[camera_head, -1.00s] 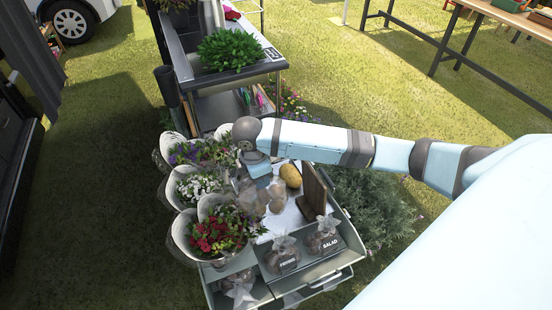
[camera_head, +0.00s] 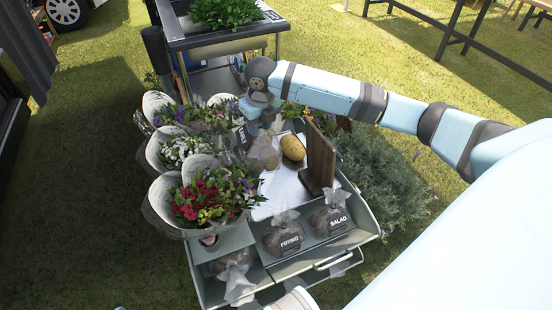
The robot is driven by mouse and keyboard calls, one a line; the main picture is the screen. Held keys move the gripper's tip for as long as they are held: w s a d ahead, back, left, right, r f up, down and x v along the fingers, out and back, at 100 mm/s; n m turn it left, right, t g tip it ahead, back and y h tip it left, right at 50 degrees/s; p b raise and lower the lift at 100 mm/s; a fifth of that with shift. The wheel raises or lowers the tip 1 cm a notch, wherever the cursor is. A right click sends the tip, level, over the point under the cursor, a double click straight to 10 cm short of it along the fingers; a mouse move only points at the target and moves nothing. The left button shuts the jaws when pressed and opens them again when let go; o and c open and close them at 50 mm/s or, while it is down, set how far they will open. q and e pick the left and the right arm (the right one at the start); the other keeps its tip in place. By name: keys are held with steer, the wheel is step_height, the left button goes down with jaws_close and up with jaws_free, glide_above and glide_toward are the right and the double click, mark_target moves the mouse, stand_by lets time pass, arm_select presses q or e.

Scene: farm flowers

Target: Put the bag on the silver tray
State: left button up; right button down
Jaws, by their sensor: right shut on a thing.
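My right gripper (camera_head: 263,122) reaches in over the far end of the flower stand, pointing down. It is shut on a clear bag (camera_head: 264,152) of brownish contents, which hangs just left of a yellow potato (camera_head: 293,147); the fingers are partly hidden by the wrist. Two similar bags, labelled FRYING (camera_head: 283,238) and SALAD (camera_head: 331,219), sit in the stand's front compartments. Another bag (camera_head: 233,272) lies in the lower left compartment. The stand's grey metal tray (camera_head: 318,252) has a pale sheet (camera_head: 283,190) in its middle; I cannot tell which surface is the silver tray. My left gripper is not in view.
Wrapped bouquets (camera_head: 205,200) crowd the stand's left side. An upright brown wooden board (camera_head: 319,160) stands right of the potato. A dark cart (camera_head: 215,42) with a green plant (camera_head: 225,12) is behind. A bush (camera_head: 375,180) borders the right side.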

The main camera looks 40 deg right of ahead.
steer(key=shift+w+d+f+n+b, duration=0.15)
steer(key=shift+w+f+n+b, duration=0.15)
steer(key=shift+n, duration=0.4)
steer(key=shift+f, duration=0.35)
arm_select(q)
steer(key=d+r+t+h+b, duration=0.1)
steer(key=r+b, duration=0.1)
steer(key=b, duration=0.1)
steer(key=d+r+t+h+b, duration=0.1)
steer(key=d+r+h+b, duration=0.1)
steer(key=b, duration=0.1)
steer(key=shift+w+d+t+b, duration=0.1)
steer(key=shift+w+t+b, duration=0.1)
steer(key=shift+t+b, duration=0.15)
arm_select(e)
step_height(320, 180, down, 19)
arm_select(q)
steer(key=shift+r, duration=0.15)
arm_select(e)
steer(key=shift+f, duration=0.2)
steer(key=c, duration=0.8)
jaws_free()
steer(key=shift+s, duration=0.1)
